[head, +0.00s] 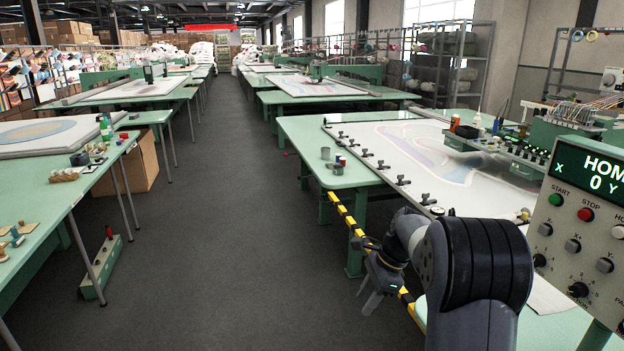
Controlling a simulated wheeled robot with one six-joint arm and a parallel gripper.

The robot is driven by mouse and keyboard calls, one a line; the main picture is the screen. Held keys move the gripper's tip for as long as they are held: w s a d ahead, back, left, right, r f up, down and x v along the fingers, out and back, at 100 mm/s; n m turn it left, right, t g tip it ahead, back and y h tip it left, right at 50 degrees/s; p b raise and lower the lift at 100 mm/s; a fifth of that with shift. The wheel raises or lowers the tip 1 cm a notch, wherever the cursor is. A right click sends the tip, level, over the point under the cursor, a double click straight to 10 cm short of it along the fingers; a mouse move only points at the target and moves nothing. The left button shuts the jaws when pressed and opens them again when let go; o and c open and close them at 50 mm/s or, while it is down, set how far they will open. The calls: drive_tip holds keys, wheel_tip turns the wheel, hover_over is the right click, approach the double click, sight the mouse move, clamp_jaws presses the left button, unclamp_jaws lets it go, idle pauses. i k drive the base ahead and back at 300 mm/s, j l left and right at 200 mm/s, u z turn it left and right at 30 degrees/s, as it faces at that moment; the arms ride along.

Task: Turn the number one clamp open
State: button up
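A row of several small black clamps runs along the left edge of the white cloth on the right-hand green table (315,133). The nearest clearly seen clamp (428,199) is beside my arm, and another clamp (403,180) is behind it. The farthest clamp (341,135) is near the cloth's far corner. I can read no numbers on them, so I cannot tell which is number one, or whether they are open. My gripper (370,299) points down over the aisle, left of the table and apart from the clamps. Its finger gap is unclear. My arm hides part of the table's near edge.
A yellow-black striped bar (346,214) runs along the table's aisle side, partly behind my gripper. A control panel (585,205) reading "HOM" stands at right. Cups (326,154) sit on the table's left part. The grey aisle floor (235,200) is clear.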

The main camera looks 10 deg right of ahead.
sight(424, 196)
drive_tip(key=i+z, duration=0.1)
drive_tip(key=i, duration=0.45)
drive_tip(key=i+j, duration=0.1)
drive_tip(key=i, duration=0.45)
drive_tip(key=i+j+z, duration=0.15)
drive_tip(key=i, duration=0.4)
drive_tip(key=i+j+z, duration=0.1)
drive_tip(key=i+z, duration=0.35)
drive_tip(key=i+j+z, duration=0.2)
drive_tip(key=z, duration=0.2)
drive_tip(key=i+j+z, duration=0.6)
drive_tip(key=j+z, duration=0.3)
drive_tip(key=i+j+z, duration=0.1)
drive_tip(key=j+z, duration=0.15)
drive_tip(key=i+j+z, duration=0.2)
drive_tip(key=j, duration=0.25)
drive_tip(key=j+z, duration=0.25)
